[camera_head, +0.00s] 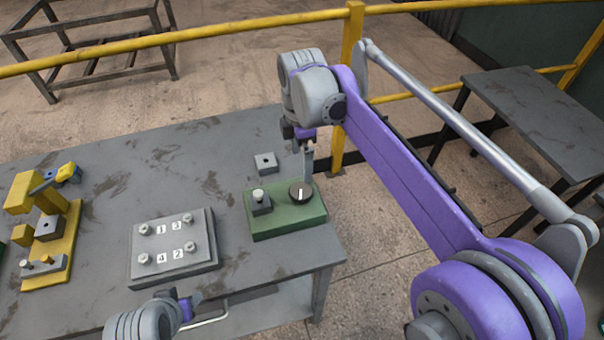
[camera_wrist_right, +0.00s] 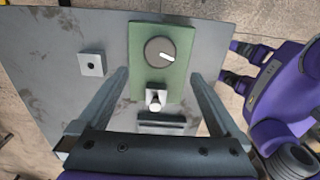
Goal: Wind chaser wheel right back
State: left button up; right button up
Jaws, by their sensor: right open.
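A dark round wheel (camera_head: 301,192) with a white pointer line sits on a green box (camera_head: 285,222) near the right edge of the table. It also shows in the right wrist view (camera_wrist_right: 159,52), its line pointing right and slightly down. A small metal block with a white-capped post (camera_head: 259,198) stands beside the wheel on the box. My right gripper (camera_head: 308,160) is above and behind the wheel; in the wrist view its fingers are spread apart, with the green box showing between them and nothing held. My left gripper (camera_head: 190,301) is low at the table's front edge; its jaws are unclear.
A grey plate with numbered posts (camera_head: 175,262) lies left of the green box. A small square block with a hole (camera_head: 265,163) sits behind it. A yellow fixture (camera_head: 48,240) stands at the far left. A yellow railing (camera_head: 250,22) runs behind the table (camera_head: 130,170).

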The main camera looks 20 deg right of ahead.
aim_at(302, 188)
pick_arm(q)
jog(key=r+p, duration=0.1)
jog(key=w+r+p, duration=0.1)
jog(key=shift+d+r, duration=0.15)
jog(key=shift+r, duration=0.25)
pick_arm(e)
jog(key=f+m, duration=0.3)
jog(key=m, duration=0.6)
jog(key=f+m, duration=0.4)
jog(key=m, duration=0.5)
jog(key=f+m, duration=0.4)
jog(key=m, duration=0.5)
jog(key=shift+w+d, duration=0.15)
jog(key=shift+w, duration=0.05)
jog(key=shift+c, duration=0.3)
jog(key=c, duration=1.1)
jog(key=shift+c, duration=0.2)
pick_arm(q)
jog(key=shift+f, duration=0.1)
pick_arm(e)
jog(key=shift+n, duration=0.3)
